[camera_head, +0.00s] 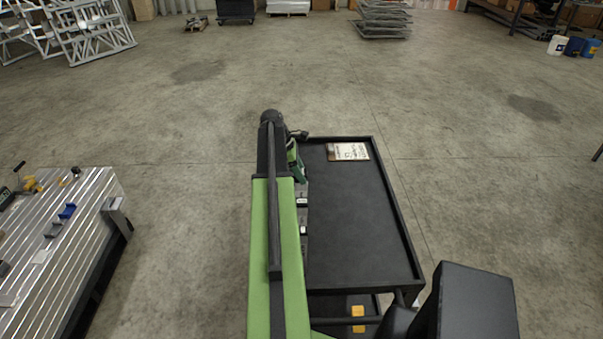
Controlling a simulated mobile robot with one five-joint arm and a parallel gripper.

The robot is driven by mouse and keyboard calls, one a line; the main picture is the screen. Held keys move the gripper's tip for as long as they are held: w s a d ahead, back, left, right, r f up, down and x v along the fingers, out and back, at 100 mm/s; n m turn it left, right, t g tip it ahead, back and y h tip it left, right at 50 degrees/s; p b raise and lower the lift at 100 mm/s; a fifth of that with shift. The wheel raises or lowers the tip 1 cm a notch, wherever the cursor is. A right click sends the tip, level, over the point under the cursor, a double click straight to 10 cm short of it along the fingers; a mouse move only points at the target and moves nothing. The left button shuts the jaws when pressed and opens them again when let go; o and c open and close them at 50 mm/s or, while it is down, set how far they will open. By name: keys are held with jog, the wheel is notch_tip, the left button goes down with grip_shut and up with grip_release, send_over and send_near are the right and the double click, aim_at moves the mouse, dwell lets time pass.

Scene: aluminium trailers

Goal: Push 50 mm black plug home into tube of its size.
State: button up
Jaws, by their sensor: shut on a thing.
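My green arm reaches up the middle of the view, along the left side of a black cart (350,225). Its lower part is folded partly behind the upper link. I cannot make out my gripper or its fingertips, so what the jaws hold is hidden. A narrow grey strip with small black-and-white parts shows along the arm's right edge; I cannot tell what it is. I cannot pick out the 50 mm black plug or any tube of its size.
A ribbed aluminium bench (75,255) at left carries a blue bin (67,211), a grey bin (54,229) and a yellow item (30,184).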

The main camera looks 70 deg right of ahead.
jog(key=o, duration=1.4)
jog(key=shift+f, duration=0.15)
jog(key=shift+w, duration=0.1)
jog(key=p+v, duration=1.6)
jog(key=v, duration=0.1)
jog(key=shift+d+r+p, duration=0.15)
jog(key=shift+r+p, duration=0.15)
jog(key=shift+r, duration=0.1)
